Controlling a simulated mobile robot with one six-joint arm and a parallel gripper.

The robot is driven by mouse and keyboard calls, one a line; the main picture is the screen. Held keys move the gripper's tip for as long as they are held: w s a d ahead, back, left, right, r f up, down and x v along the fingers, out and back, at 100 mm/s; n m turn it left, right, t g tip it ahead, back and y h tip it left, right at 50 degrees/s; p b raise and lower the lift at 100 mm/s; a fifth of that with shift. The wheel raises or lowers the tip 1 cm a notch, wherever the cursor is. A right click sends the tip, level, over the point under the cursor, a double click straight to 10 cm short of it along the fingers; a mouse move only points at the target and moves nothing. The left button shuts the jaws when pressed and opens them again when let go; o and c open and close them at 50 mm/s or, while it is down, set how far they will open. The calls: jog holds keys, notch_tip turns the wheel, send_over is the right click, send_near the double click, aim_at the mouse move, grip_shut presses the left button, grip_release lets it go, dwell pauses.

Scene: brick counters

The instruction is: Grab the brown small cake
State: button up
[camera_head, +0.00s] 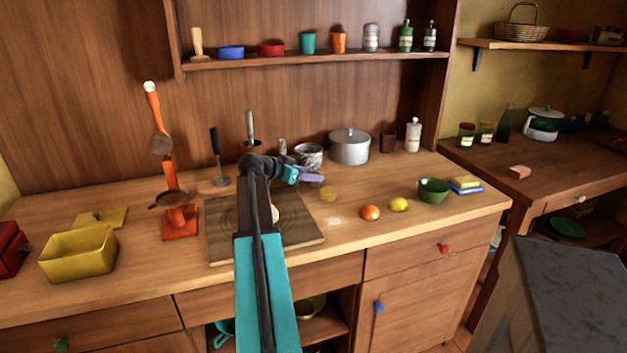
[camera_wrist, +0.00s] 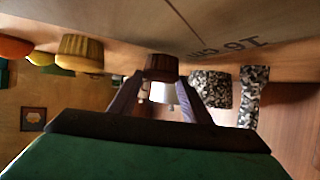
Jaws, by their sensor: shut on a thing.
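The brown small cake (camera_wrist: 160,67) shows in the wrist view, dark and ridged, between the tips of my gripper's two purple-grey fingers (camera_wrist: 160,82). The fingers are shut on its sides. I cannot tell whether its base touches the surface. In the head view my gripper (camera_head: 318,178) is low over the counter, past the right back part of the wooden board; I cannot make out the brown cake there. A yellow small cake (camera_head: 328,194) stands on the counter close by the gripper, and it also shows in the wrist view (camera_wrist: 80,53).
The wooden board (camera_head: 300,232) lies under my arm. A speckled pot (camera_head: 309,155) and a grey lidded pot (camera_head: 350,147) stand behind the gripper. An orange (camera_head: 370,212), a lemon (camera_head: 399,204) and a green bowl (camera_head: 433,191) are to the right. An orange stand (camera_head: 181,222) is left.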

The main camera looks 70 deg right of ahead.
jog(key=shift+r, duration=0.1)
jog(key=shift+r, duration=1.7)
jog(key=a, duration=0.4)
jog(key=w+a+b, duration=0.1)
jog(key=a, duration=0.4)
jog(key=a+r, duration=0.1)
jog(key=a, duration=0.4)
jog(key=shift+w+a+r+b, duration=0.1)
jog(key=shift+w+b, duration=0.25)
jog(key=shift+b, duration=0.05)
jog(key=shift+w+a+r, duration=0.1)
jog(key=shift+w+a, duration=0.05)
jog(key=shift+a, duration=0.7)
jog(key=shift+r, duration=0.1)
